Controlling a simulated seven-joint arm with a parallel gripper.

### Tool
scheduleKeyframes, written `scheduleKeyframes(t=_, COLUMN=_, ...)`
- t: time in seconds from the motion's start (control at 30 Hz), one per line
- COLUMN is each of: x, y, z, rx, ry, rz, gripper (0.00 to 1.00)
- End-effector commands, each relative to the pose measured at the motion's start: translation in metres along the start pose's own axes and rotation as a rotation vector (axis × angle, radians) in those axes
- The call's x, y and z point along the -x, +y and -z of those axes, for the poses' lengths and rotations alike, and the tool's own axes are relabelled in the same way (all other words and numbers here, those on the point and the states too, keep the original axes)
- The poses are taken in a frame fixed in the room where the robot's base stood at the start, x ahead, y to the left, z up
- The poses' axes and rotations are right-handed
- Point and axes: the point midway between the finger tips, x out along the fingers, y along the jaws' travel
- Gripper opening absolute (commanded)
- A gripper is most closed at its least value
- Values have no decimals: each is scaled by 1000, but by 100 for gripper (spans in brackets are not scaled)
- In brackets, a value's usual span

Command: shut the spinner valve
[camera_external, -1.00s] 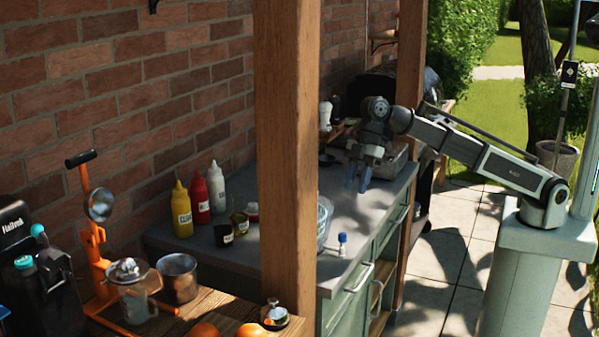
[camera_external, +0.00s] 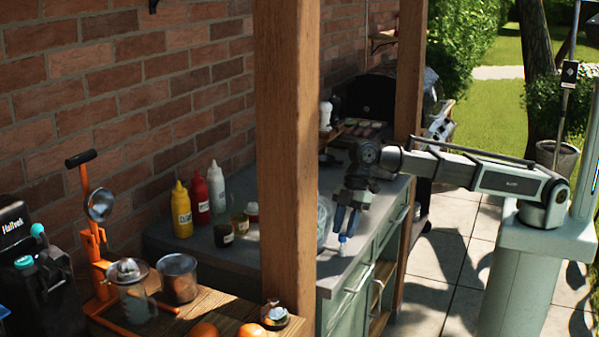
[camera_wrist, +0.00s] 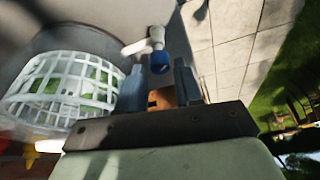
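The spinner (camera_wrist: 68,90) shows in the wrist view as a clear round bowl with a white slatted basket, at the left. Its valve (camera_wrist: 157,38) is a small white fitting with a blue knob (camera_wrist: 160,62) at the spinner's side. In the external view the spinner (camera_external: 323,222) is partly hidden by the wooden post, and the valve (camera_external: 342,250) stands at the counter edge. My gripper (camera_external: 346,226) points down just above the valve. In the wrist view my gripper (camera_wrist: 160,66) is open, and the blue knob appears between its fingertips; contact cannot be told.
Yellow (camera_external: 181,210), red (camera_external: 199,200) and white (camera_external: 216,188) bottles stand on the counter left of the post (camera_external: 288,150). The counter (camera_external: 380,192) behind my gripper is mostly clear. The paved floor (camera_external: 450,270) lies beyond its right edge.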

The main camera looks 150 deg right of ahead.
Motion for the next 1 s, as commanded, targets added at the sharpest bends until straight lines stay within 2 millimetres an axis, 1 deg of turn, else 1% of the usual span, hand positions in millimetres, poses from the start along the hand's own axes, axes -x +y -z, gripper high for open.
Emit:
scheduleKeyframes(t=0.1, x=-8, y=0, z=0, rx=0, ry=-1, rz=0, gripper=35)
scheduleKeyframes(t=0.2, x=-10, y=0, z=0, rx=0, ry=-1, rz=0, gripper=35)
scheduleKeyframes(t=0.47, x=-11, y=0, z=0, rx=0, ry=-1, rz=0, gripper=35)
scheduleKeyframes(t=0.57, x=-11, y=0, z=0, rx=0, ry=0, rz=0, gripper=27)
scheduleKeyframes(t=0.83, x=-11, y=0, z=0, rx=0, ry=0, rz=0, gripper=1)
scheduleKeyframes(t=1.0, x=-11, y=0, z=0, rx=-3, ry=0, rz=-1, gripper=0)
